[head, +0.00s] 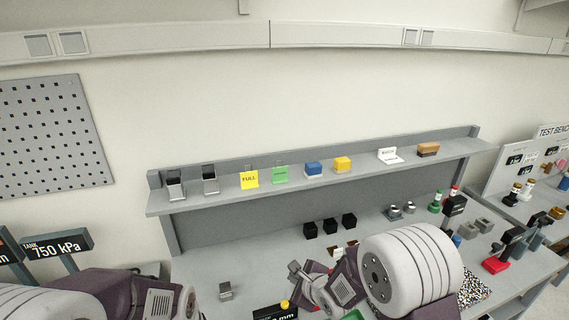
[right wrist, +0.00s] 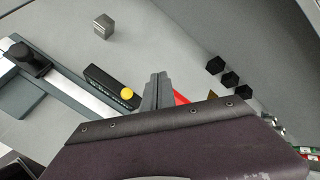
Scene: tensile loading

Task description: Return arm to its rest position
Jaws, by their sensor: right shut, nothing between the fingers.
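My right gripper (head: 294,271) is over the front part of the bench (head: 205,266), in front of the black cubes. In the right wrist view its two fingers (right wrist: 158,88) are shut together with nothing between them. My right arm comes in from the lower right and hides part of the bench. My left arm shows at the lower left, and its fingers are out of the picture.
A metal block (head: 225,290) and a black readout with a yellow button (head: 275,312) are near the gripper. Three black cubes (head: 330,225) stand behind it. A shelf (head: 222,189) holds small boxes and signs. Instruments (head: 497,264) crowd the right.

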